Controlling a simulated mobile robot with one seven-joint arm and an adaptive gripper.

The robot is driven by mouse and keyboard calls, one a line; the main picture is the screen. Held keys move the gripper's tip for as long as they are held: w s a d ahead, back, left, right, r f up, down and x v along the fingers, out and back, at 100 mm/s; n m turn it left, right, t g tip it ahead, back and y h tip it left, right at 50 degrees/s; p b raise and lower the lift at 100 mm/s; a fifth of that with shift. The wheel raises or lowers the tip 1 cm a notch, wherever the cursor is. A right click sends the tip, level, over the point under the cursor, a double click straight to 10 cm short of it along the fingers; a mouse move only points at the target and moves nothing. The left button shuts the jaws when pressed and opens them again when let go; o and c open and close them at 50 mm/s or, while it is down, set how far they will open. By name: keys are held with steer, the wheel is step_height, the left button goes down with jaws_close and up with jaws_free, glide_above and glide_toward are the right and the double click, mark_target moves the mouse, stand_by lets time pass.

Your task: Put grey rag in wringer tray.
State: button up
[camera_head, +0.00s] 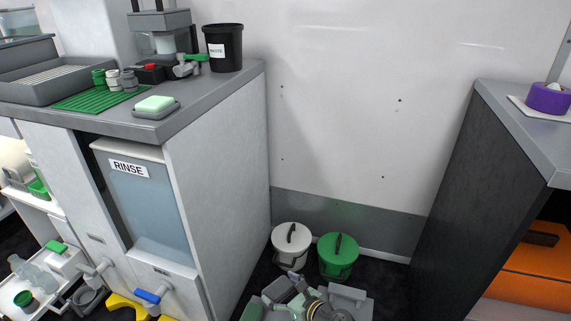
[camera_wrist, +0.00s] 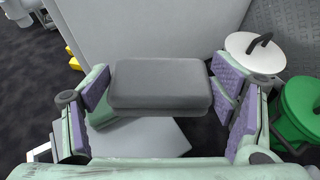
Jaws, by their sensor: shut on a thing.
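The grey rag (camera_wrist: 160,86) looks like a thick folded block. In the wrist view it sits between the purple-padded fingers of my gripper (camera_wrist: 163,98), which is shut on it. In the head view my gripper (camera_head: 292,300) is low at the bottom edge, in front of the lidded buckets, with a grey shape at its end that is hard to make out. A grey tray (camera_head: 18,92) with a ribbed floor stands on the counter at the upper left; no label shows that it is the wringer tray. My gripper is well below and right of it.
The counter (camera_head: 215,88) also holds a green mat (camera_head: 95,97) with small bottles, a soap dish (camera_head: 156,112) and a black bin (camera_head: 224,50). A white bucket (camera_head: 291,240) and a green bucket (camera_head: 338,252) stand by the wall. A dark cabinet (camera_head: 450,200) stands right.

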mark_target(281, 288)
steer(key=r+m+h+p, duration=0.1)
steer(key=w+r+m+t+h+p, duration=0.1)
steer(key=r, duration=0.1)
steer(key=shift+a+p, duration=0.1)
steer(key=shift+p, duration=0.25)
steer(key=shift+r+m+t+h+p, duration=0.3)
steer(key=shift+m+t+h+p, duration=0.1)
steer(key=shift+m+h+p, duration=0.15)
steer(key=shift+d+r+m+t+h+p, duration=0.3)
steer(key=shift+r+m+t+h+p, duration=0.15)
steer(key=shift+m+h+p, duration=0.35)
steer(key=m+h+p, duration=0.1)
steer(key=s+r+m+h+p, duration=0.1)
steer(key=shift+d+h+p, duration=0.25)
steer(key=shift+h+p, duration=0.05)
steer(key=shift+h, duration=0.05)
steer(key=shift+s+d+m+t+h+p, duration=0.15)
steer(key=shift+s+m+t+h+p, duration=0.2)
steer(key=shift+s+m+h+p, duration=0.5)
